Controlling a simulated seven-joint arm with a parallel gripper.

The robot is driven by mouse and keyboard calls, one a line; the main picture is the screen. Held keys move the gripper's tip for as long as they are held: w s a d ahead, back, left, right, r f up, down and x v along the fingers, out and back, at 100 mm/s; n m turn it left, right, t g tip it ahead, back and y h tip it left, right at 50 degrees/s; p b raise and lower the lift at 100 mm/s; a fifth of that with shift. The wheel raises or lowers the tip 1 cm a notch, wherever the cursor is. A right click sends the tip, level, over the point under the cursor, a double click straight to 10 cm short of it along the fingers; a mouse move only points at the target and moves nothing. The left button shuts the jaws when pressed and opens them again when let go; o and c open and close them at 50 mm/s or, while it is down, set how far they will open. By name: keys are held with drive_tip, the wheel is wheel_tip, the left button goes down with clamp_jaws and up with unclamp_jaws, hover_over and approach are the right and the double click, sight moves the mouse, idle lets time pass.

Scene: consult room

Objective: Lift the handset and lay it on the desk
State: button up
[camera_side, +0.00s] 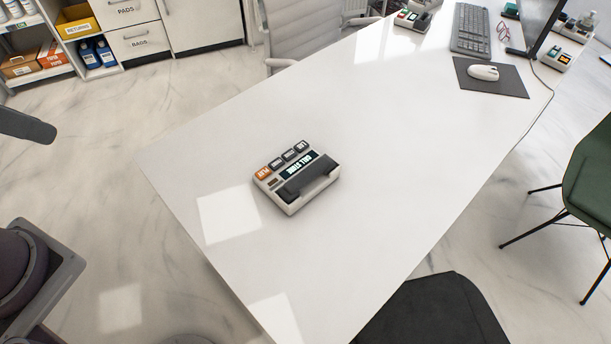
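The handset (307,178) is a dark bar lying in the front of a small off-white desk unit (292,209). The unit has a lit display and a row of keys along its back, one orange and the others dark. It sits on the near half of the white desk (365,130), turned at an angle. The handset looks seated in the unit, with nothing touching it. My gripper is not in view; only dark parts of my arm show at the left edge, well apart from the desk.
The desk around the unit is clear. At the far end are a keyboard (470,29), a mouse (484,72) on a dark mat (508,84), a monitor (541,20) and another small device (412,20). Chairs stand around the desk, one green (590,178), one black (440,312).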

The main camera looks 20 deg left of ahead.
drive_tip(key=o, duration=0.8)
drive_tip(key=shift+c, duration=0.2)
drive_tip(key=m+g, duration=0.4)
hover_over(308, 173)
drive_tip(key=shift+h, duration=0.3)
drive_tip(key=f, duration=2.6)
drive_tip(key=shift+s, duration=0.3)
drive_tip(key=f, duration=0.7)
drive_tip(key=shift+w, duration=0.35)
